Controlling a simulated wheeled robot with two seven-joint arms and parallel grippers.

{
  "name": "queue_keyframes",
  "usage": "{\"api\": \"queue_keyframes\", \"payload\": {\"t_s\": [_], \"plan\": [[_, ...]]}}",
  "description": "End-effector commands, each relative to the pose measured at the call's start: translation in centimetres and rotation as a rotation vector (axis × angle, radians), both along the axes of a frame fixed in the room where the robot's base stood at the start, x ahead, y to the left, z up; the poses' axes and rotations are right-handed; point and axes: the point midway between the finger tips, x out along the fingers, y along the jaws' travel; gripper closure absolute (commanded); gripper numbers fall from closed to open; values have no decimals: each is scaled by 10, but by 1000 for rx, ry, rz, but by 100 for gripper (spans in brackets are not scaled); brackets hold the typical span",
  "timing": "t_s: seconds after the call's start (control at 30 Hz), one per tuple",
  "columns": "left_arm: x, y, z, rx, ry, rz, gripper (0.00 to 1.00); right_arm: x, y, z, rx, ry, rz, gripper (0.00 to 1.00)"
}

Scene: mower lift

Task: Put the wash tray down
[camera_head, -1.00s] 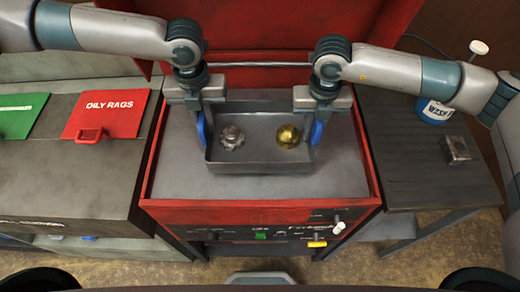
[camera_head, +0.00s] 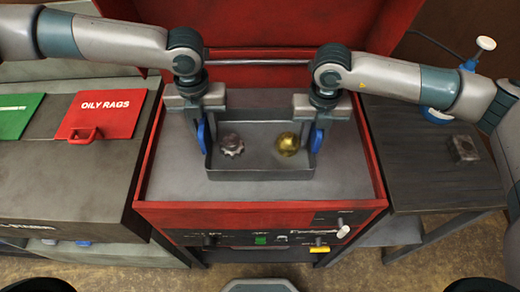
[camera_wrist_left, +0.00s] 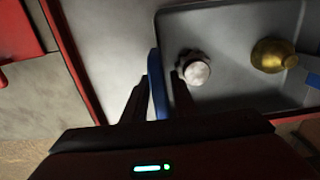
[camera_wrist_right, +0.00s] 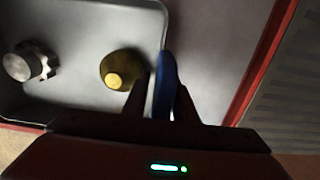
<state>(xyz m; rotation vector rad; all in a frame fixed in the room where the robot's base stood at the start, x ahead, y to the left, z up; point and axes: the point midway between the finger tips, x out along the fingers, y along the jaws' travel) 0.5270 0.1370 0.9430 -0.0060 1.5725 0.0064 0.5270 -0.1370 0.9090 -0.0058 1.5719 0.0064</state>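The grey metal wash tray (camera_head: 262,173) is over the grey top of the red cabinet, and I cannot tell whether it touches that top. It holds a silver gear-like part (camera_head: 231,145) at left and a brass round part (camera_head: 288,144) at right. My left gripper (camera_head: 203,138) is shut on the tray's left blue handle, seen between its fingers in the left wrist view (camera_wrist_left: 158,85). My right gripper (camera_head: 317,138) is shut on the right blue handle, seen between its fingers in the right wrist view (camera_wrist_right: 164,85). The tray looks about level.
The red cabinet (camera_head: 262,212) has a raised red lid behind the tray. Bare grey top shows around the tray. At left is a bench with red "OILY RAGS" (camera_head: 98,114) and green (camera_head: 18,112) lids. At right a dark table (camera_head: 415,170) holds a small metal block (camera_head: 463,148).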

Motion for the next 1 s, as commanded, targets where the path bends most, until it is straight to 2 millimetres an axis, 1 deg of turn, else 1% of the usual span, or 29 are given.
{"api": "queue_keyframes", "payload": {"t_s": [0.37, 0.53, 0.67, 0.77, 1.0], "plan": [[0, 0, 3, 0, -1, 0, 69, 0, 0, 1, 0, 0, 0, 69], [1, 0, 12, 0, -2, 0, 69, 0, 0, 1, 0, 0, 0, 69], [1, 0, 28, -2, -3, 0, 69, 0, 0, 1, 0, 0, 0, 69], [1, -1, 44, -2, -3, 1, 69, 0, 0, 1, 0, 0, 0, 69], [1, 0, 86, -1, -3, 0, 69, 0, 0, 1, 0, 0, 0, 69]]}}
